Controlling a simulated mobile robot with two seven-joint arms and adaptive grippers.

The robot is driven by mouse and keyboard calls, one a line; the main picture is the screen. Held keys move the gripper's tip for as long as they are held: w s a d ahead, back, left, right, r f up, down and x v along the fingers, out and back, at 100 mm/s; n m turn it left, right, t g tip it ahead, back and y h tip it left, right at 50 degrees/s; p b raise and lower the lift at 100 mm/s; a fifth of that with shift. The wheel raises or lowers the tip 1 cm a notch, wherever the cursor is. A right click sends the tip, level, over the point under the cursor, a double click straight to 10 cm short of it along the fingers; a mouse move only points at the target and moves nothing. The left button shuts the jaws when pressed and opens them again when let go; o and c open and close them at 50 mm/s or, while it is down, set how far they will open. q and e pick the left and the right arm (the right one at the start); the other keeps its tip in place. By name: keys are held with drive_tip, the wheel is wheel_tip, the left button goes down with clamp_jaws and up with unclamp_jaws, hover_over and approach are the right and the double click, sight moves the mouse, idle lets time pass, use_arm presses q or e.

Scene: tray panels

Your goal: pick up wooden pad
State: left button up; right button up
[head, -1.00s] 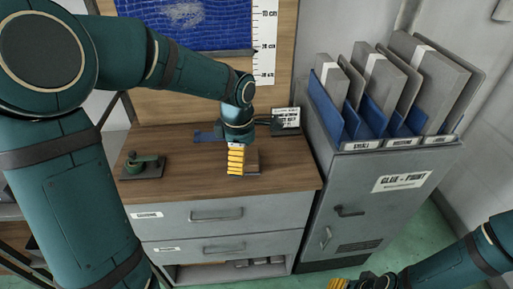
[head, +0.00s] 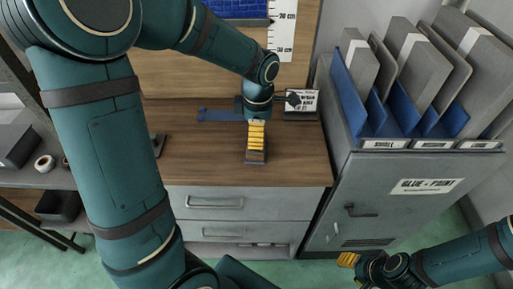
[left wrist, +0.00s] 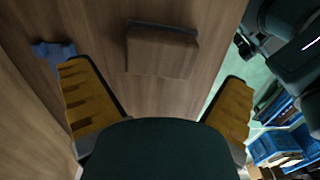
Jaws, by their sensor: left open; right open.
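The wooden pad (left wrist: 162,52) is a brown block with a dark edge along its far side. It lies on the wooden cabinet top (head: 200,160). My left gripper (head: 256,142) points down over the cabinet top, and in the head view its yellow fingers largely hide the pad (head: 255,157). In the left wrist view the left gripper (left wrist: 157,78) is open, its fingers wide apart with the pad ahead between them and not touching it. My right gripper (head: 347,259) is open and empty at the lower right, away from the cabinet.
A grey cabinet (head: 400,195) with upright panels in blue holders stands to the right. A shelf (head: 75,178) is at the left.

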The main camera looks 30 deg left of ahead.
use_arm(q)
wheel_tip(320, 180, down, 4)
drive_tip(key=shift+s+a+f+b, duration=0.1)
drive_tip(key=shift+s+a+b, duration=0.05)
drive_tip(key=shift+b, duration=0.45)
drive_tip(key=shift+f, duration=0.55)
drive_tip(key=c, duration=0.9)
